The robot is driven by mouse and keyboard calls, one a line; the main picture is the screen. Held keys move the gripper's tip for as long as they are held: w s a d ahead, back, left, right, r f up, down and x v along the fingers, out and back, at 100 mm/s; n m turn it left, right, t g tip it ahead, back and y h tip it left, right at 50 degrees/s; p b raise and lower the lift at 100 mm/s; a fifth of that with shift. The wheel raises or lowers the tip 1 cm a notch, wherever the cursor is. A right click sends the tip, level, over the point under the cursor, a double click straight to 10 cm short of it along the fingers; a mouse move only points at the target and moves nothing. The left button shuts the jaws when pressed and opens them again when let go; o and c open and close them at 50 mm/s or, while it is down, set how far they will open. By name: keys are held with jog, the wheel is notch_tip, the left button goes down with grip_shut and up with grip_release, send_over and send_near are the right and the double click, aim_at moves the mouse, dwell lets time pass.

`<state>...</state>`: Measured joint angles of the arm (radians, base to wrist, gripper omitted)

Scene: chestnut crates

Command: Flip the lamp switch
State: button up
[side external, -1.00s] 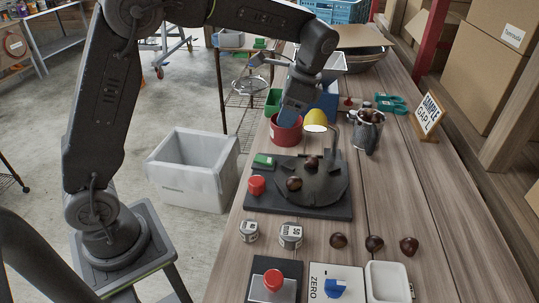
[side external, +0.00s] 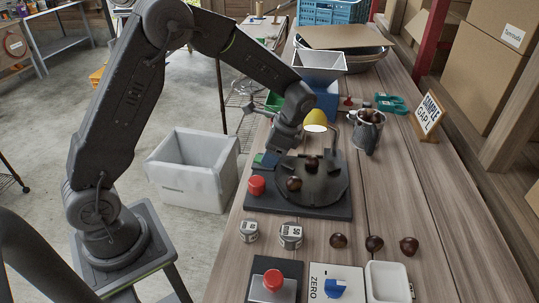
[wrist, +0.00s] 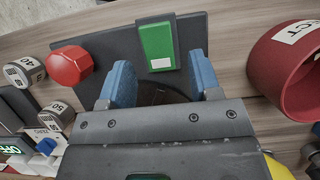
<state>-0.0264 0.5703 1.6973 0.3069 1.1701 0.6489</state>
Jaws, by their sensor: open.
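A green rectangular switch-like piece with a white patch (wrist: 157,45) sits on the dark base plate; in the side view only its edge shows (side external: 257,160) beside my gripper. I cannot tell which way it is set. The yellow lamp (side external: 315,120) hangs over the dark turntable (side external: 325,185), with a glowing underside. My gripper (wrist: 160,82) is open and empty, with blue fingers apart. It points down low over the plate's back left part, and the green piece shows just beyond the gap between the fingertips. In the side view the gripper (side external: 270,160) partly hides this area.
A red button (side external: 256,185) stands on the plate close to my gripper. Chestnuts (side external: 294,184) lie on the turntable. A red pot (wrist: 285,65) is right of the fingers in the wrist view. A blue switch (side external: 334,288) and a second red button (side external: 273,280) are at the front.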

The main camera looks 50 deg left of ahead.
jog(key=shift+s+a+f, duration=0.2)
jog(key=shift+f, duration=0.4)
jog(key=shift+c, duration=0.4)
jog(key=c, duration=0.8)
jog(key=shift+s+a+r+t+h, duration=0.15)
jog(key=shift+t+h, duration=0.6)
jog(key=shift+s+a+r+t+h, duration=0.1)
jog(key=shift+s+a+t+h, duration=0.05)
jog(key=shift+t+h, duration=0.6)
jog(key=shift+c, duration=0.2)
jog(key=o, duration=0.9)
notch_tip(320, 180, up, 14)
jog(key=shift+w+d+f, duration=0.1)
jog(key=shift+w+d, duration=0.05)
